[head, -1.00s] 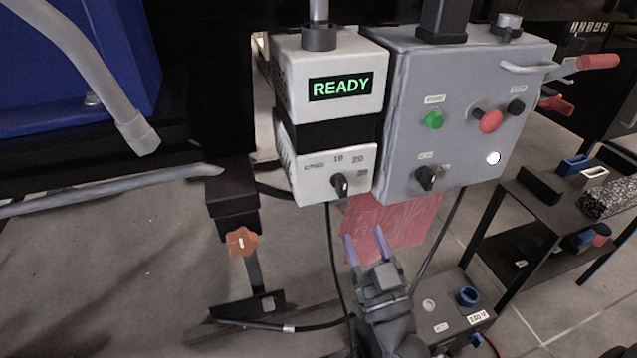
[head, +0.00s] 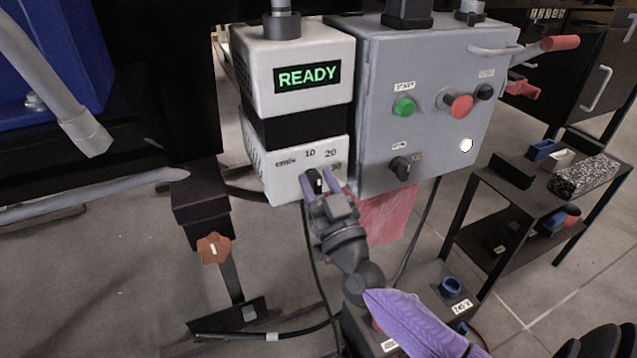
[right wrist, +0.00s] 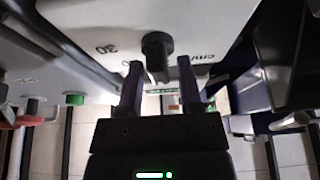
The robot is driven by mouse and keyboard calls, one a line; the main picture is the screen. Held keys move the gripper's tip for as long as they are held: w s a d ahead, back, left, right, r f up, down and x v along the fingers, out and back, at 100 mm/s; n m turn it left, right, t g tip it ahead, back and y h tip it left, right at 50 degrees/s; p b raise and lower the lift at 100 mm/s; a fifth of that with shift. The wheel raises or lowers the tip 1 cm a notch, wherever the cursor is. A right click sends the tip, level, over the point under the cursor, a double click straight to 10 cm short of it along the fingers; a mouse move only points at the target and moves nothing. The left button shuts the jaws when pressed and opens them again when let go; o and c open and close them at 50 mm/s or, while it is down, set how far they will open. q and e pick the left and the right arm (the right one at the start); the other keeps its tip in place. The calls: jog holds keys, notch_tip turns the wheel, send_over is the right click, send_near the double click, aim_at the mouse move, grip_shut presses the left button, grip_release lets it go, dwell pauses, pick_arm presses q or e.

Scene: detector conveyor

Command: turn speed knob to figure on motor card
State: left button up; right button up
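The speed knob (head: 317,184) is a small black knob on the front of a white control box (head: 284,186). The figures 10, 20 and 30 and a cm/s label are printed around it. It also shows in the right wrist view (right wrist: 157,44), where its mark cannot be made out. My right gripper (head: 318,177) is open, with one finger on each side of the knob. In the right wrist view gaps show between the knob and the fingers of the gripper (right wrist: 160,64). I cannot make out a motor card. My left gripper is not in view.
A READY display (head: 307,76) glows green above the knob. A grey cabinet (head: 380,130) stands close on the right, with a green button (head: 404,107), a red button (head: 459,106) and a black switch (head: 400,168). Black cables hang below.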

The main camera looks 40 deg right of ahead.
grip_shut()
